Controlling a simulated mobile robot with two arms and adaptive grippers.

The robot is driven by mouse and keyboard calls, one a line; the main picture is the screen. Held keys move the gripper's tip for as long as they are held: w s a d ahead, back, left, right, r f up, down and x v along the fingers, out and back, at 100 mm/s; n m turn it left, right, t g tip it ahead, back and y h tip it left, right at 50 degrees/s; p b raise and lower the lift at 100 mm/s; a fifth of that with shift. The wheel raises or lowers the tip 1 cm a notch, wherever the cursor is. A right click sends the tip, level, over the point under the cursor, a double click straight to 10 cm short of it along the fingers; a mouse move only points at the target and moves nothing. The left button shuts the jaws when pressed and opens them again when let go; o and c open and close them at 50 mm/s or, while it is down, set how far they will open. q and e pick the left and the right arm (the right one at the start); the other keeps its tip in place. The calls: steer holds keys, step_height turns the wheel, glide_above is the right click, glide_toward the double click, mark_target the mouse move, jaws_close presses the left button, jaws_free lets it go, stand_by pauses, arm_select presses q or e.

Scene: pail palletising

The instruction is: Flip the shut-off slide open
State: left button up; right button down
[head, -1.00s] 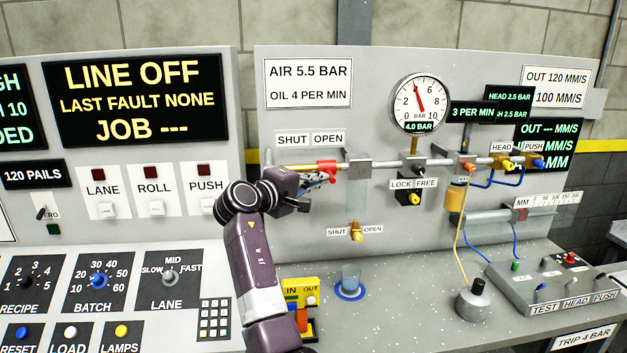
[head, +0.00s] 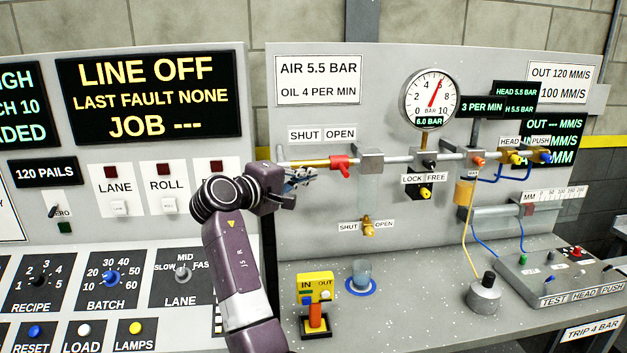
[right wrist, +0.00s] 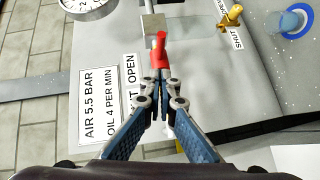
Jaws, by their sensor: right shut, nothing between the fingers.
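The red shut-off slide (head: 340,166) sits on the horizontal air pipe, below the OPEN label (head: 340,135) and close to the grey block on its right. My right gripper (head: 309,172) is shut and empty, just left of the slide in the head view, with a small gap between them there. In the right wrist view the closed fingertips (right wrist: 160,77) point at the red slide (right wrist: 158,52) and overlap its near end; I cannot tell whether they touch. The round gauge (head: 431,98) reads 6.0 bar. My left gripper is not in view.
A brass valve (head: 367,226) with its own SHUT and OPEN labels is below the pipe. A glass cup (head: 361,272), a yellow IN/OUT box (head: 315,288) and a grey weight-like knob (head: 484,295) stand on the counter. The button console is on the left.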

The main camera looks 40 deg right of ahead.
arm_select(q)
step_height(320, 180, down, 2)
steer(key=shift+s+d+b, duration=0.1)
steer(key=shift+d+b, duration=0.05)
steer(key=shift+b, duration=0.55)
arm_select(e)
steer(key=v, duration=0.5)
steer(key=shift+w+a, duration=0.1)
steer(key=shift+w, duration=0.1)
steer(key=shift+w+a, duration=0.1)
